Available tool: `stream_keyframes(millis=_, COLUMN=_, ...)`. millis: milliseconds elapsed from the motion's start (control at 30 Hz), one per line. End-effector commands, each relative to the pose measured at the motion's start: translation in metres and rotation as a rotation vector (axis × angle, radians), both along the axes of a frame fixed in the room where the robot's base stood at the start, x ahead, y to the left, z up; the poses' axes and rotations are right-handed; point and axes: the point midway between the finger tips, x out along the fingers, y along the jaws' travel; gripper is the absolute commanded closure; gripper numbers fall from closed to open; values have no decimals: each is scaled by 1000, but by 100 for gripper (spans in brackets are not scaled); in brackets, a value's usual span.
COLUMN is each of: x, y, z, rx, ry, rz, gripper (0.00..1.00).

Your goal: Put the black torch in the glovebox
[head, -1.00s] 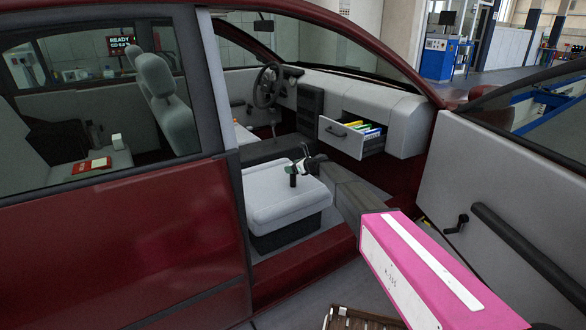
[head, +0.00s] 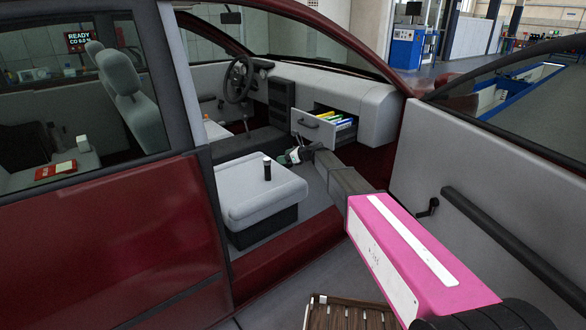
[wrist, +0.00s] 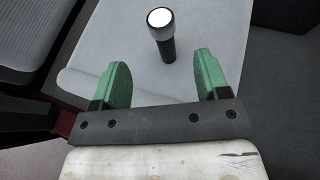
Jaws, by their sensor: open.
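The black torch (head: 267,168) stands upright on the light grey seat cushion in the head view. It also shows in the wrist view (wrist: 166,44), with its pale round end facing the camera, beyond the fingertips and between their lines. My gripper (head: 293,156) is to the right of the torch in the head view. In the wrist view its two green fingers (wrist: 160,75) are apart with nothing between them. The glovebox (head: 322,128) is a pulled-out drawer in the dashboard, holding several coloured items.
The grey seat (head: 262,196) is otherwise clear on top. The open car door (head: 480,190) stands at the right, and the red door frame (head: 285,250) is at the front. The steering wheel (head: 239,78) is further back. A wooden crate (head: 345,315) lies at the bottom.

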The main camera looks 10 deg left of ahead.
Motion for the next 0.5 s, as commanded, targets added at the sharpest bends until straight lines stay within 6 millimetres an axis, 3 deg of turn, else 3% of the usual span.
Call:
stream_keyframes(millis=167, x=-2, y=-5, z=0, rx=-6, ry=-5, rz=3, gripper=31)
stream_keyframes(millis=267, x=-14, y=-22, z=-6, rx=-54, ry=-50, rz=26, gripper=31)
stream_keyframes(millis=367, x=-41, y=-57, z=-20, rx=-165, ry=-150, rz=90, gripper=31)
stream_keyframes(millis=500, x=-97, y=-133, z=-50, rx=-410, ry=-351, rz=264, gripper=31)
